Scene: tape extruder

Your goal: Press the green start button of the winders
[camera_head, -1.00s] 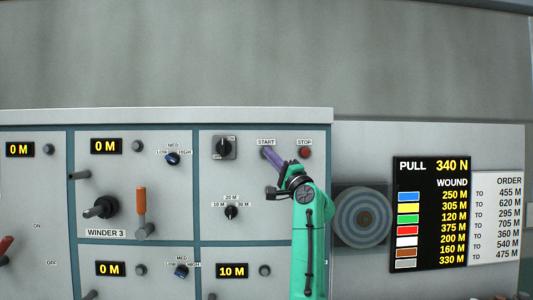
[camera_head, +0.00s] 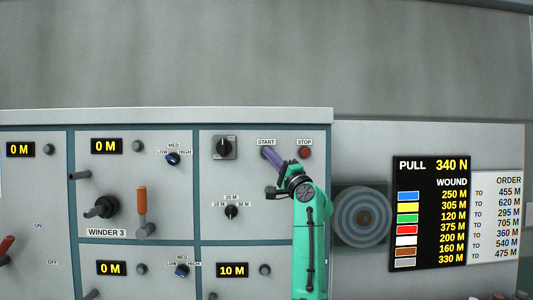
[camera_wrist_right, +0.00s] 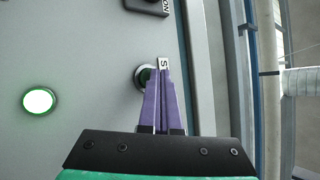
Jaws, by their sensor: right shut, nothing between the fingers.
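The green start button (camera_wrist_right: 142,77) shows in the right wrist view as a dark green cap in a metal ring, partly covered by my fingers. In the head view its place under the START label (camera_head: 266,142) is hidden behind my fingertips. My right gripper (camera_head: 267,152) is shut and empty, its purple fingers pointing at the button. In the right wrist view the fingertips (camera_wrist_right: 160,72) overlap the button's right edge and the label; I cannot tell whether they touch the button. My left gripper is not in view.
A red button (camera_head: 305,152) under the STOP label is just right of my fingers. A black rotary switch (camera_head: 225,147) is to the left, a selector knob (camera_head: 231,212) below. A lit pale green button (camera_wrist_right: 39,101) shows in the wrist view. An orange lever (camera_head: 141,205) stands further left.

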